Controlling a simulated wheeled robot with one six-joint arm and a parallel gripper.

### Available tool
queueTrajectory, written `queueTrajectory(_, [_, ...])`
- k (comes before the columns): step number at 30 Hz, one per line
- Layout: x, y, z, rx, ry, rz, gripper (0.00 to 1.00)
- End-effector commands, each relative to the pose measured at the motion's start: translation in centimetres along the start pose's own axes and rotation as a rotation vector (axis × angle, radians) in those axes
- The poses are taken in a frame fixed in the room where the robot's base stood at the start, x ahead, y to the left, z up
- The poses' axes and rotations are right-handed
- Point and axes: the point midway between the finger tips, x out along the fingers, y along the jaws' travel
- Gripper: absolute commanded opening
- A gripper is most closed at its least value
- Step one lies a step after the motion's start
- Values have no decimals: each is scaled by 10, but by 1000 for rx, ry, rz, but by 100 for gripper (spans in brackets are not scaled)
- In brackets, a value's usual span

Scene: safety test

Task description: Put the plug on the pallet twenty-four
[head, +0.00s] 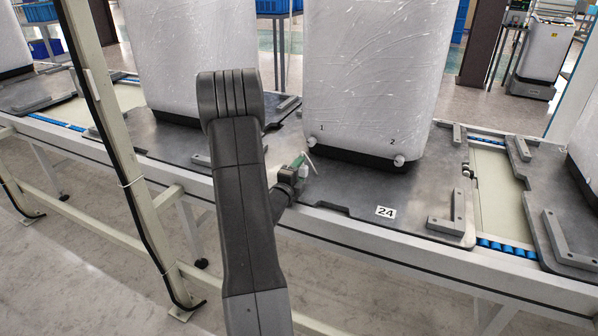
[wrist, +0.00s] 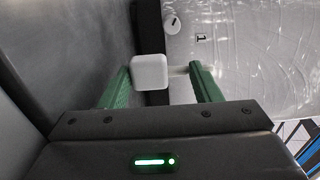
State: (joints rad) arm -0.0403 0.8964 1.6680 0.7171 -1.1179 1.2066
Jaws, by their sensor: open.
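The pallet twenty-four (head: 345,198) is a dark grey plate on the conveyor, marked with a "24" label. A tall white wrapped unit stands on it. My gripper (head: 303,165) is low over the pallet's left part, beside the unit's lower left corner. In the wrist view my gripper (wrist: 160,80) has its green fingers apart. A white cube-shaped plug (wrist: 150,72) lies between the fingertips, nearer the left finger. A short pale piece shows between it and the right finger. I cannot tell whether the plug touches the pallet. In the head view my gripper mostly hides it.
The wrapped unit (head: 370,75) has white knobs by its marks 1 (head: 312,140) and 2 (head: 398,160). Grey blocks (head: 445,228) stand on the pallet's right edge. A frame post (head: 105,120) rises at left. The pallet's front strip near the label is bare.

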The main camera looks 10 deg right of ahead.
Motion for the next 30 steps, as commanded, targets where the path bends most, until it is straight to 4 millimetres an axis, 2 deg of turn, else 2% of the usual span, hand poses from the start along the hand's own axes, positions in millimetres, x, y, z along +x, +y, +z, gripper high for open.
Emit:
queueTrajectory(1, [-3, 5, -2, -4, 2, 21, 57])
queueTrajectory(6, [-3, -8, -2, -5, 2, 19, 57])
queueTrajectory(8, [-22, -3, 0, -5, -2, 18, 57])
queueTrajectory(15, [-79, -6, 0, -5, -2, 10, 57])
queueTrajectory(21, [-110, -8, 0, -2, -1, 7, 57])
queueTrajectory(30, [-121, -9, -1, -2, 2, 5, 57])
